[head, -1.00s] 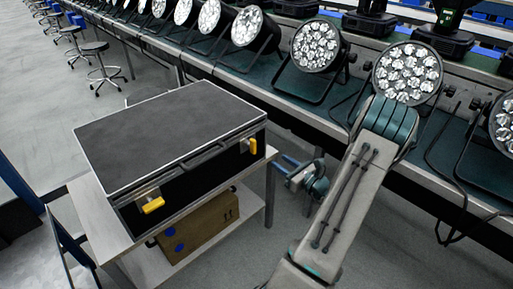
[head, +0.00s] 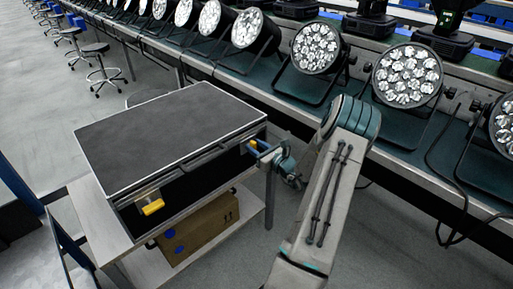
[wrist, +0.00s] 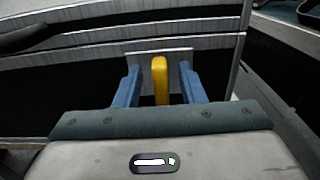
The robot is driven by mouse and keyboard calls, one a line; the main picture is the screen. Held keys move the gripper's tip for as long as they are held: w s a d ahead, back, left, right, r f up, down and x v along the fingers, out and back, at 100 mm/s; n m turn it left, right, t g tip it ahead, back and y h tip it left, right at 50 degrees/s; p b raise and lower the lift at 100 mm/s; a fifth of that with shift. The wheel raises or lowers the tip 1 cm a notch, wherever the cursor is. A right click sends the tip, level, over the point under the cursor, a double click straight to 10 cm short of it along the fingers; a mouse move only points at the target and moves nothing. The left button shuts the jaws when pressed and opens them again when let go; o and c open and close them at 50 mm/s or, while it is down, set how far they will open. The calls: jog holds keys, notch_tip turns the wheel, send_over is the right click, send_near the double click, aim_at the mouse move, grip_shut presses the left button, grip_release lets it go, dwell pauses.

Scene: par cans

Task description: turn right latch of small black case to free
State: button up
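The small black case (head: 170,130) stands closed on a grey cart, with a yellow latch at each end of its front. The left latch (head: 152,206) lies slanted on its plate. The right latch (head: 253,146) is partly hidden behind my gripper (head: 262,152) in the head view. In the wrist view the right latch (wrist: 160,79) is an upright yellow lever on a metal plate. My gripper (wrist: 160,85) is open, its blue fingers on either side of the lever with a gap on both sides.
The cart (head: 95,215) has a lower shelf holding a cardboard box (head: 198,228). A long bench (head: 285,95) with several par lights runs behind my arm on the right. Stools stand at the far left, and the floor between is open.

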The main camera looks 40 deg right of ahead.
grip_shut()
jog(key=shift+f+n+b, duration=0.1)
jog(key=shift+n+b, duration=0.2)
jog(key=shift+b, duration=0.1)
jog(key=shift+a+f+n+b, duration=0.15)
jog(key=shift+a+n+b, duration=0.05)
jog(key=shift+n+b, duration=0.85)
jog(key=n+b, duration=0.5)
jog(key=b, duration=0.4)
jog(key=a+f+n+b, duration=0.1)
jog(key=n+b, duration=0.4)
jog(key=b, duration=0.4)
jog(key=n+b, duration=0.5)
jog(key=b, duration=0.4)
jog(key=shift+s+a+f, duration=0.1)
jog(key=shift+a+f, duration=0.05)
jog(key=shift+f, duration=0.1)
jog(key=shift+r+n+b, duration=0.1)
jog(key=shift+n+b, duration=0.15)
jog(key=shift+b, duration=0.25)
